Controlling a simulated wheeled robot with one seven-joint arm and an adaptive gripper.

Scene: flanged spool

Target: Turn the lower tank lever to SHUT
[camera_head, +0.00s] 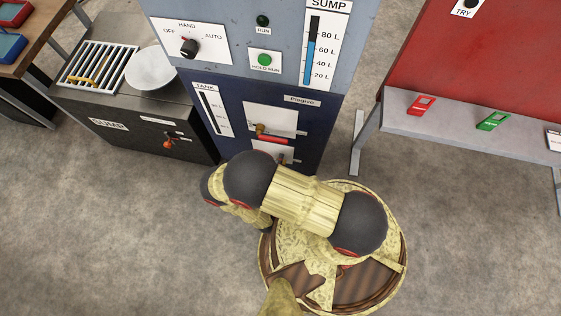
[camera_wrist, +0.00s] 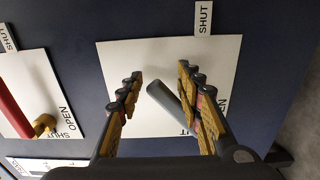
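The lower lever is a dark grey bar (camera_wrist: 168,100) over a white plate (camera_wrist: 150,60) in the wrist view. It slants, with its free end to the upper left. Its lower right end passes behind my right finger, hiding the pivot. My gripper (camera_wrist: 160,108) is open, with one finger on each side of the bar; I cannot tell whether either touches it. A SHUT tag (camera_wrist: 203,17) stands at the plate's top edge, and an OPEN label is partly hidden by the right finger. In the head view my arm hides the gripper and part of the lower plate (camera_head: 262,147).
The upper plate (camera_wrist: 35,70) with a red lever (camera_wrist: 14,108) and brass pivot (camera_wrist: 44,125) lies left of my gripper. In the head view, a black sump cabinet (camera_head: 130,125) stands left and a red panel (camera_head: 470,65) right. Open floor lies around my base.

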